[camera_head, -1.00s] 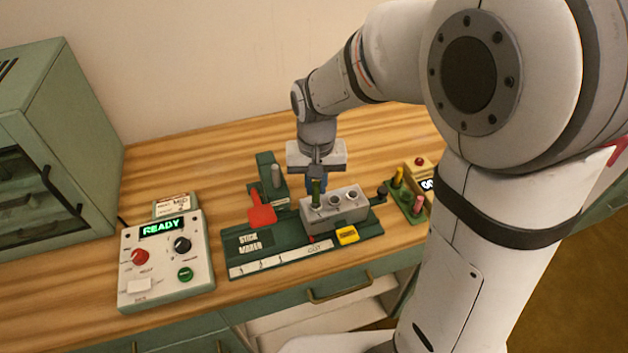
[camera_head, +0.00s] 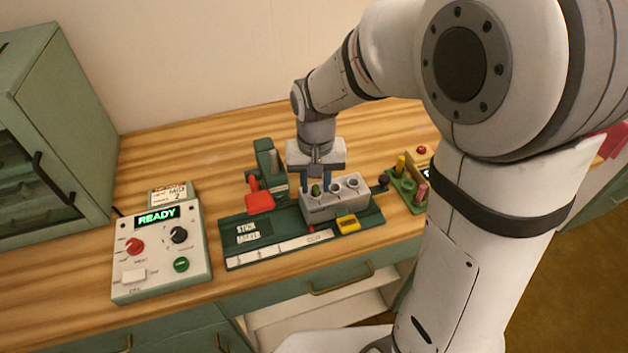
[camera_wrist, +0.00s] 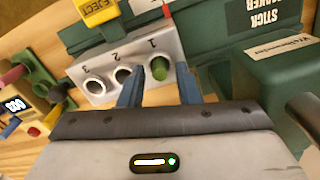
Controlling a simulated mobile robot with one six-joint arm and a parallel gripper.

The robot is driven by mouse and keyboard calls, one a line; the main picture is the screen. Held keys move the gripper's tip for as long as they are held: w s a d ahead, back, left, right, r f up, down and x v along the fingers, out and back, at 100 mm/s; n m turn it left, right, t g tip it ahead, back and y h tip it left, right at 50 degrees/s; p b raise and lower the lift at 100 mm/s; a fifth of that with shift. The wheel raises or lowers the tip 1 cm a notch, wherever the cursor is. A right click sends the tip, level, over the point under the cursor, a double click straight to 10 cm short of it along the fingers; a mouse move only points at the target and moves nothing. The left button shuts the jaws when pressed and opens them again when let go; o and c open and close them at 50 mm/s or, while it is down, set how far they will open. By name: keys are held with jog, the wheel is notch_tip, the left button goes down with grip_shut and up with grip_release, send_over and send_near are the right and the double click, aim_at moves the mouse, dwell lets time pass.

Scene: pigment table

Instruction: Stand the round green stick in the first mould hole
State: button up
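The round green stick (camera_head: 316,190) stands in the first hole of the grey mould block (camera_head: 335,207), and only its top shows above the rim. In the wrist view the green stick (camera_wrist: 160,69) sits in the hole marked 1 of the mould (camera_wrist: 118,60). Its lower part is hidden in the hole. Holes 2 and 3 look empty. My gripper (camera_head: 315,187) is over the first hole. In the wrist view the two blue fingers of my gripper (camera_wrist: 160,76) are spread apart, with visible gaps on both sides of the stick.
The green stick-maker base (camera_head: 275,245) carries the mould, a red lever (camera_head: 259,201) and a yellow eject button (camera_head: 348,223). A control box (camera_head: 160,250) reading READY stands left. A green rack (camera_head: 408,195) with yellow and pink sticks stands right.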

jog(key=shift+o, duration=0.9)
notch_tip(320, 180, up, 8)
jog(key=shift+f, duration=0.1)
dwell(0.5)
